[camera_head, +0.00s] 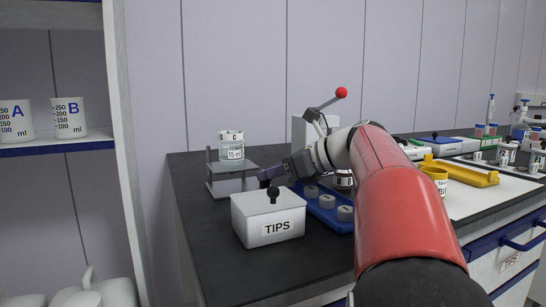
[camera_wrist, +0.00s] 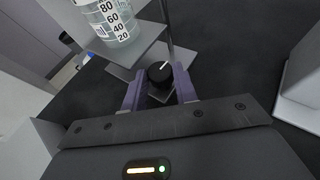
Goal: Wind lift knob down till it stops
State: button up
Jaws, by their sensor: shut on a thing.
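The black round lift knob (camera_wrist: 160,73) has a white pointer line and shows in the wrist view between the two purple fingers of my gripper (camera_wrist: 158,78). My gripper is shut on it. In the head view my gripper (camera_head: 270,174) reaches the right side of the small grey lift stand (camera_head: 229,184); the knob is hidden there by the fingers. A glass beaker marked C (camera_head: 231,147) stands upright on the stand's top plate. The beaker's graduated side (camera_wrist: 112,22) also shows at the upper left of the wrist view.
A white TIPS box (camera_head: 268,218) with a black knob stands just in front of my gripper. A blue rack (camera_head: 328,214) with grey round pieces lies to the right. A device with a red-ball lever (camera_head: 341,93) stands behind. Bare black bench (camera_head: 190,225) lies at the left front.

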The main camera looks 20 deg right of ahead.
dwell(0.3)
jog(key=o, duration=1)
jog(key=shift+c, duration=0.2)
